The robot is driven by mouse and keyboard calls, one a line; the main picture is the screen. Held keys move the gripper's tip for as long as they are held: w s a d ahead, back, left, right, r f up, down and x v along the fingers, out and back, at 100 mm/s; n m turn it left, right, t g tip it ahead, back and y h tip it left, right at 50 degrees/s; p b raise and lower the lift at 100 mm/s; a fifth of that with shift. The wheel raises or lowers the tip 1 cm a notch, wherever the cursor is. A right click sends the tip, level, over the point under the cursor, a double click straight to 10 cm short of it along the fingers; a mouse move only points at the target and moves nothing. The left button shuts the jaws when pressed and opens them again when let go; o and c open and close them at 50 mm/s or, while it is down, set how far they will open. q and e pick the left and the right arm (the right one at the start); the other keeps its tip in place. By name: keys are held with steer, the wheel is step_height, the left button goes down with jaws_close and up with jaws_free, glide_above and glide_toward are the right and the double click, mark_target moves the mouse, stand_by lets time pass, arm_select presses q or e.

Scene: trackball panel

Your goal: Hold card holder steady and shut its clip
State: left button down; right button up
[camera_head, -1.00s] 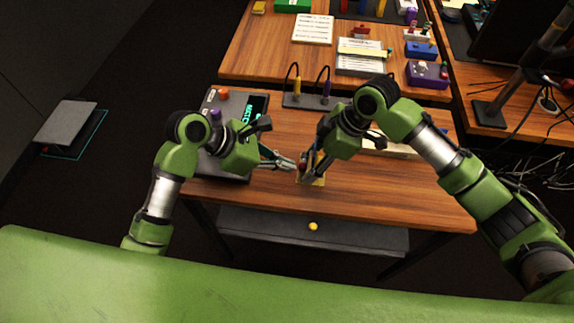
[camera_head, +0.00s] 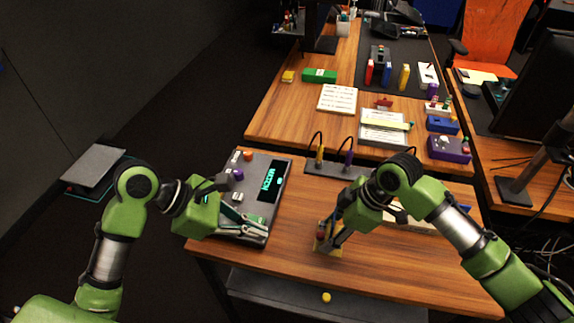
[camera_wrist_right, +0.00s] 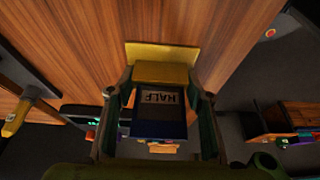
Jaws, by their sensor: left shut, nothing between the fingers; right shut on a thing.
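The card holder (camera_head: 327,250) stands on the near part of the wooden table, with a yellowish base. In the right wrist view its yellow part (camera_wrist_right: 165,73) and a dark blue card marked "HALF" (camera_wrist_right: 158,115) show between the fingers. My right gripper (camera_head: 331,238) is shut on the holder; its fingers (camera_wrist_right: 160,110) lie along both sides. My left gripper (camera_head: 262,229) is shut and empty, left of the holder and apart from it, over the near end of the dark panel. I cannot make out whether the clip is shut.
The dark panel (camera_head: 250,165) with a lit display and coloured knobs lies at the table's left. A stand (camera_head: 330,169) with yellow and purple tools is behind the holder. A purple box (camera_head: 449,149) and papers lie on the far table.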

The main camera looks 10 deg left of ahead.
steer(key=o, duration=1)
steer(key=shift+o, duration=0.2)
steer(key=v, duration=1.2)
steer(key=o, duration=0.3)
steer(key=shift+o, duration=0.2)
steer(key=shift+d, duration=0.1)
steer(key=shift+p+v, duration=2.95)
steer(key=shift+p, duration=0.2)
